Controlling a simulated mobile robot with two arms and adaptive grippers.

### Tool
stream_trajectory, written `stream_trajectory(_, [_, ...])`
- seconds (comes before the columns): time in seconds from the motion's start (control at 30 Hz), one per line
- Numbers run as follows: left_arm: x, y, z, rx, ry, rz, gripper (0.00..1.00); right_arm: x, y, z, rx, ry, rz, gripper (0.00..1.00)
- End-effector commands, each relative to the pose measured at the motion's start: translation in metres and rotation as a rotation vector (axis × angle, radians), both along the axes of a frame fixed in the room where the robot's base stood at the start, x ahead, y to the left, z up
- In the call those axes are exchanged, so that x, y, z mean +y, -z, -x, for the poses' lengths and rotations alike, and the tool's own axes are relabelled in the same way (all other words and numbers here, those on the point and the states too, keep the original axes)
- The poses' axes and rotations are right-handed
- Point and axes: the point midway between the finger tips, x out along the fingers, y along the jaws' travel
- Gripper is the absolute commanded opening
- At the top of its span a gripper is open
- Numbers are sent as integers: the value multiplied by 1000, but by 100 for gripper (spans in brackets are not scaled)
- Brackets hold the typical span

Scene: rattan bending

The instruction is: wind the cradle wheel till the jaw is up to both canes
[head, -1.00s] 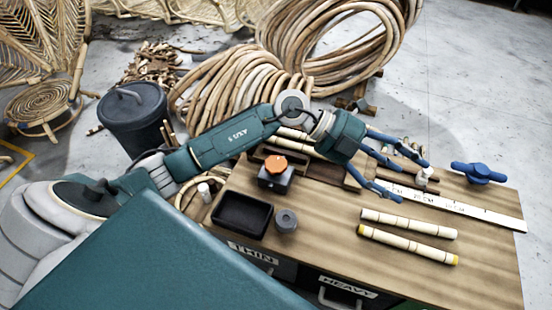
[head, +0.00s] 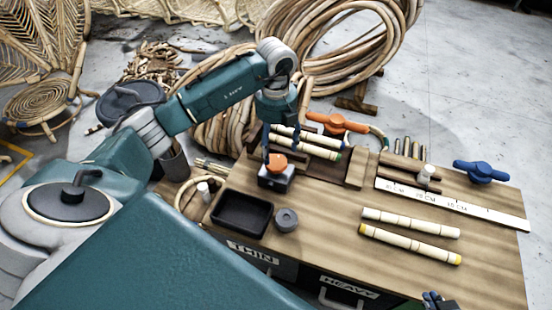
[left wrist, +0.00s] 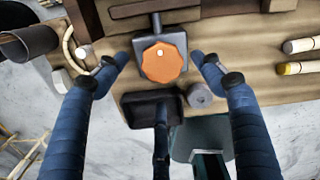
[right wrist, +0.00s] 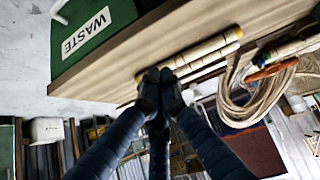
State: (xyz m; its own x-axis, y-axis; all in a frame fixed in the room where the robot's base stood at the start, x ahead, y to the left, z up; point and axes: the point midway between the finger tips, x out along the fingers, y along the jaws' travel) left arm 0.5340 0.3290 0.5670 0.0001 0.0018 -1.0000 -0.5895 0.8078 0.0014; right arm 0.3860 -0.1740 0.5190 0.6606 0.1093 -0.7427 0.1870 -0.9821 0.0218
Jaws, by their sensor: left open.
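The orange cradle wheel (head: 277,162) sits on a small grey block at the left end of the bench. Behind it, two pale canes (head: 305,150) lie side by side in a wooden cradle (head: 355,170). I cannot tell the jaw's gap to the canes. My left gripper (left wrist: 160,72) is open above the wheel; in the left wrist view, its fingers stand apart on either side of the orange wheel (left wrist: 163,63), not visibly gripping it. My right gripper (right wrist: 160,78) has its fingertips together, with nothing seen between them; it barely shows at the head view's bottom edge (head: 437,299).
A black tray (head: 243,231) and a grey round piece (head: 287,220) sit just in front of the wheel. An orange handle (head: 337,122) stands behind the cradle.

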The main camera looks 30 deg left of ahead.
Motion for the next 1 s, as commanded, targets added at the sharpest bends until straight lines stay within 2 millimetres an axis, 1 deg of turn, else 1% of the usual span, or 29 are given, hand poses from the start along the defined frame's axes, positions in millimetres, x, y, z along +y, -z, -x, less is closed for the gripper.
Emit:
stream_trajectory(0.03, [0,10,1,4,0,0,68,3,-4,-9,-40,-3,-8,0])
stream_trajectory(0.2, [-1,33,1,3,1,1,68,12,-26,-35,-176,-13,-39,0])
stream_trajectory(0.4, [-1,49,0,2,1,3,68,20,-48,-53,-288,-21,-65,0])
stream_trajectory(0.6, [0,55,0,0,1,1,68,23,-57,-59,-332,-25,-75,0])
stream_trajectory(0.83, [-1,55,0,0,2,1,68,23,-58,-60,-334,-25,-75,0])
stream_trajectory(0.87, [-1,55,0,0,2,1,66,23,-58,-60,-334,-25,-75,0])
stream_trajectory(1.0, [-1,55,0,0,2,2,38,23,-58,-60,-333,-25,-75,0])
